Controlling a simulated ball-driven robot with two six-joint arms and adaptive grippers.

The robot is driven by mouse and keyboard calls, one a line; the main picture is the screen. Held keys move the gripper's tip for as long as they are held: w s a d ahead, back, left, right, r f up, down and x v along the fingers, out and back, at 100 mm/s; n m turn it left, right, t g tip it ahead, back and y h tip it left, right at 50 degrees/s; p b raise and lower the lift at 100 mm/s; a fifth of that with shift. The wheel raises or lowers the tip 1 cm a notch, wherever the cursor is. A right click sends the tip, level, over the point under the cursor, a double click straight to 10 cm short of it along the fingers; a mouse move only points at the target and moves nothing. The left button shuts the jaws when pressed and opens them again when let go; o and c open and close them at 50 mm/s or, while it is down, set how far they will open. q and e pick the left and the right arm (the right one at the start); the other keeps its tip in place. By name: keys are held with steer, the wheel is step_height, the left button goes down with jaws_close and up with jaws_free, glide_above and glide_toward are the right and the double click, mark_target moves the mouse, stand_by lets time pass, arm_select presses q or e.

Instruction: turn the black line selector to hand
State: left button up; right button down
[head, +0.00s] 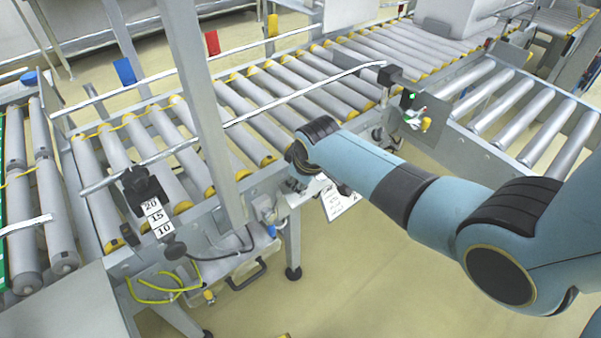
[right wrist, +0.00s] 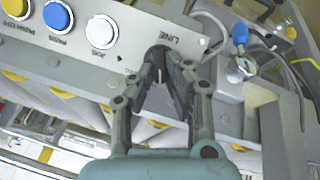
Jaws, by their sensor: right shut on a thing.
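The black line selector (right wrist: 157,54) sits on a grey control panel (right wrist: 130,32) beside the upside-down label "LINE" in the right wrist view. My right gripper (right wrist: 164,66) is shut on the selector, with its fingers on either side of the knob, hiding much of it. I cannot clearly tell which way the selector points. In the head view my right arm reaches to the side of the conveyor, and the gripper (head: 298,180) is mostly hidden by my wrist. My left gripper is not in view.
White (right wrist: 101,32), blue (right wrist: 58,16) and yellow (right wrist: 16,7) buttons line the panel beside the selector. A blue-capped fitting (right wrist: 240,36) and cables are on the other side. In the head view, a grey post (head: 203,110) rises left of my wrist, beside the roller conveyor (head: 290,85).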

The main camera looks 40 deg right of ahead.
steer(key=n, duration=0.1)
steer(key=n+h+p, duration=0.1)
steer(key=shift+s+a+f+n, duration=0.2)
steer(key=shift+s+n, duration=0.05)
steer(key=shift+n, duration=0.05)
steer(key=shift+n+t+p, duration=0.35)
steer(key=shift+n+t, duration=0.05)
steer(key=shift+n, duration=0.3)
steer(key=shift+s+f, duration=0.1)
steer(key=shift+f, duration=0.05)
steer(key=c, duration=1.4)
jaws_free()
steer(key=shift+o, duration=0.2)
steer(key=shift+w, duration=0.2)
steer(key=shift+s+r, duration=0.1)
steer(key=shift+r, duration=0.2)
steer(key=v, duration=1.1)
steer(key=shift+s+a, duration=0.25)
steer(key=shift+a, duration=0.05)
steer(key=shift+r, duration=0.1)
